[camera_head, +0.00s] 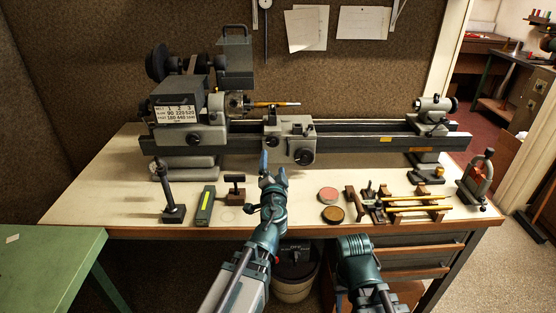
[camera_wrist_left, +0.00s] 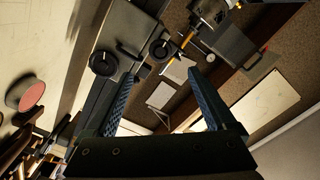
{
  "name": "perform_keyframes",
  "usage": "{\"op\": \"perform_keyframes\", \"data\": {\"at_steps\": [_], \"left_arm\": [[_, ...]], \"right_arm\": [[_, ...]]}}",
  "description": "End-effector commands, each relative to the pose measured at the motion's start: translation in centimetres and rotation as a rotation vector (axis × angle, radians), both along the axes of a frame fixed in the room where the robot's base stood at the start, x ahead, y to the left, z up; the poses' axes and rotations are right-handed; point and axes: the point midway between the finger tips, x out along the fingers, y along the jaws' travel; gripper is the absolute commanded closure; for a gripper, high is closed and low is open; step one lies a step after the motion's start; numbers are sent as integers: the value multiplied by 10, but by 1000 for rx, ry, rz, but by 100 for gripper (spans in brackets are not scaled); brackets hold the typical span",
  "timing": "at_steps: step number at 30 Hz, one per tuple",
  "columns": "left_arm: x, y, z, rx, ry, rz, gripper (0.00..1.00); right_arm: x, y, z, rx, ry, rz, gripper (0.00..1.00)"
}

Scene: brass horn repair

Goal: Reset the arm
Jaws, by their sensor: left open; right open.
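My left gripper (camera_head: 264,172) reaches over the front middle of the workbench (camera_head: 120,205) in the head view, just in front of the lathe carriage (camera_head: 289,139). In the left wrist view its two ribbed fingers (camera_wrist_left: 166,100) stand wide apart with nothing between them but background. My right arm (camera_head: 358,262) shows at the bottom of the head view, low in front of the bench edge. Its fingertips are hard to make out there. A brass-coloured rod (camera_head: 272,105) sticks out of the lathe chuck; it also shows in the left wrist view (camera_wrist_left: 186,40).
The lathe (camera_head: 360,127) spans the back of the bench. A red round tin (camera_head: 328,195), a brown round tin (camera_head: 333,214), a wooden rack (camera_head: 420,206) with brass rods and a small vise (camera_head: 477,178) stand right.

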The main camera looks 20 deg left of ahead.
Motion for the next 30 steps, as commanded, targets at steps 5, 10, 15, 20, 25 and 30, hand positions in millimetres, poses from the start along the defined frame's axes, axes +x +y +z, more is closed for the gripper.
{"op": "perform_keyframes", "data": {"at_steps": [5,10,15,20,25,30], "left_arm": [[-11,6,-8,-90,47,102,11],[-49,4,-58,-286,284,304,11],[-115,-41,-125,-446,696,409,11],[-184,-98,-160,-525,1085,388,11],[-233,-138,-169,-551,1343,324,11],[-250,-151,-170,-556,1435,294,11]], "right_arm": [[0,0,8,0,0,0,55],[0,0,23,0,0,0,55],[0,0,35,0,0,0,55],[0,0,44,0,0,0,55],[0,0,48,0,0,0,55],[0,0,49,0,0,0,55]]}}
